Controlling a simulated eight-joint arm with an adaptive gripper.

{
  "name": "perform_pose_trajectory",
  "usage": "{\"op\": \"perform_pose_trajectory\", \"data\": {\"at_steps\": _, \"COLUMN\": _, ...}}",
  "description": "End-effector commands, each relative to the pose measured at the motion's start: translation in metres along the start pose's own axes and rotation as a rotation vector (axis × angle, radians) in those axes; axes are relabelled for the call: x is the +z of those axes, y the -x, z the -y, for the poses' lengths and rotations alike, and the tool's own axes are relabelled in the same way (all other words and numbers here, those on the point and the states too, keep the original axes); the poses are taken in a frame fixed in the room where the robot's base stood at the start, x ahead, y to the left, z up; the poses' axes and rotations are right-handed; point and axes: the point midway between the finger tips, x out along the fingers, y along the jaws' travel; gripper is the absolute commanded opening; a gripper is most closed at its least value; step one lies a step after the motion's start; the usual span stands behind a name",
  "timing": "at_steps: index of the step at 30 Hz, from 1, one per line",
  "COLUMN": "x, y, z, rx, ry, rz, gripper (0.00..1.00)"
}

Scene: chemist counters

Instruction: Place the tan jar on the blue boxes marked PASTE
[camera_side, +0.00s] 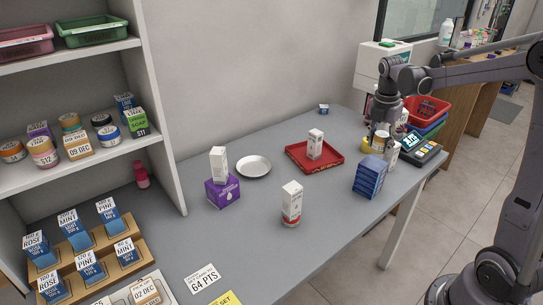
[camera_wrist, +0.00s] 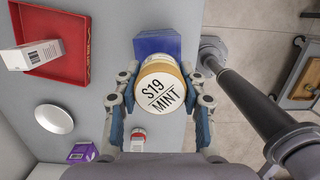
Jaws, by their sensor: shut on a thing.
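The tan jar (camera_wrist: 150,68) has a white lid reading S19 MINT and sits between the two fingers of my gripper (camera_wrist: 159,86) in the wrist view. My gripper is shut on it. In the side view the jar (camera_side: 379,143) hangs under my gripper (camera_side: 380,133), just above and behind the stack of blue boxes (camera_side: 370,177). The blue boxes also show in the wrist view (camera_wrist: 158,43), partly hidden behind the jar. Their PASTE marking is not readable.
A red tray (camera_side: 314,157) with a white box (camera_side: 315,143) stands left of the stack. A white box (camera_side: 393,153) and a card terminal (camera_side: 420,148) are close on the right. A red-marked white bottle (camera_side: 291,204) stands nearer the front. A white plate (camera_side: 253,167) lies farther left.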

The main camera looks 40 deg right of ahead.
Motion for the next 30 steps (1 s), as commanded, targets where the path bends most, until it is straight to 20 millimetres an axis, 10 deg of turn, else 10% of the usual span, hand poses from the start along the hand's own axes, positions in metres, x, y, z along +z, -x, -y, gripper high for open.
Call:
{"op": "perform_pose_trajectory", "data": {"at_steps": 26, "x": -0.008, "y": -0.045, "z": -0.003, "rx": -0.001, "ry": -0.001, "rz": 0.000, "gripper": 0.07}}
{"op": "perform_pose_trajectory", "data": {"at_steps": 27, "x": -0.008, "y": -0.045, "z": -0.003, "rx": -0.001, "ry": -0.001, "rz": 0.000, "gripper": 0.50}}
{"op": "perform_pose_trajectory", "data": {"at_steps": 30, "x": -0.008, "y": -0.045, "z": -0.003, "rx": -0.001, "ry": -0.001, "rz": 0.000, "gripper": 0.64}}
